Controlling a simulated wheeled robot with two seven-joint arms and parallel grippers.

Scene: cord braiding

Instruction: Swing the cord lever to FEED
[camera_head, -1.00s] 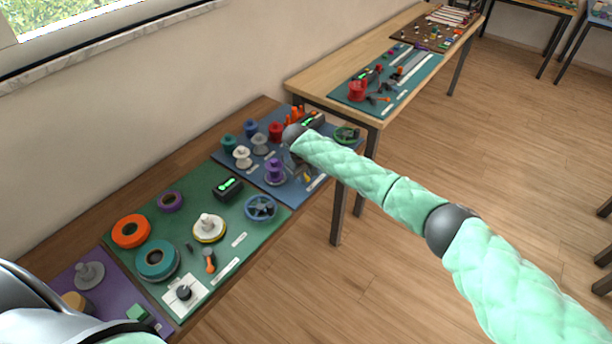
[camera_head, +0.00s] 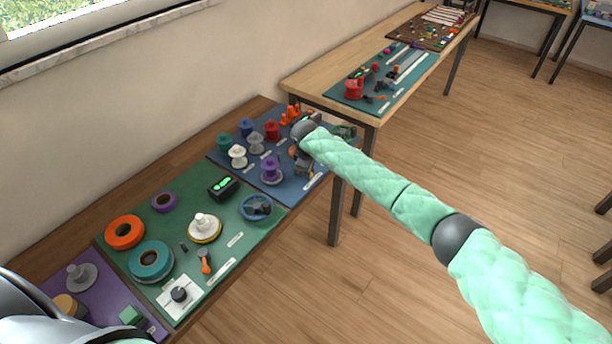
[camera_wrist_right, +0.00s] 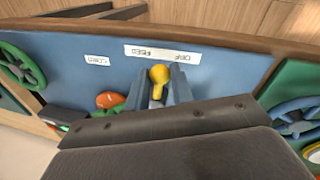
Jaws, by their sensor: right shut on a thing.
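The cord lever (camera_wrist_right: 159,76) has a yellow round knob and shows in the right wrist view, below a white label strip with two upside-down words. Its lower part is hidden between my fingers. My right gripper (camera_wrist_right: 160,90) is shut on the lever, one grey-blue finger on each side of the knob. In the head view my right gripper (camera_head: 302,162) is small and dark at the right front part of the blue board (camera_head: 290,188), and the lever is hidden behind it. My left gripper is not in view.
Several coloured spools stand on the blue board, with a purple spool (camera_head: 270,168) just left of my gripper. A green handwheel (camera_wrist_right: 22,64) and an orange piece (camera_wrist_right: 109,100) lie close by. A green board (camera_head: 232,240) adjoins it. The floor in front is clear.

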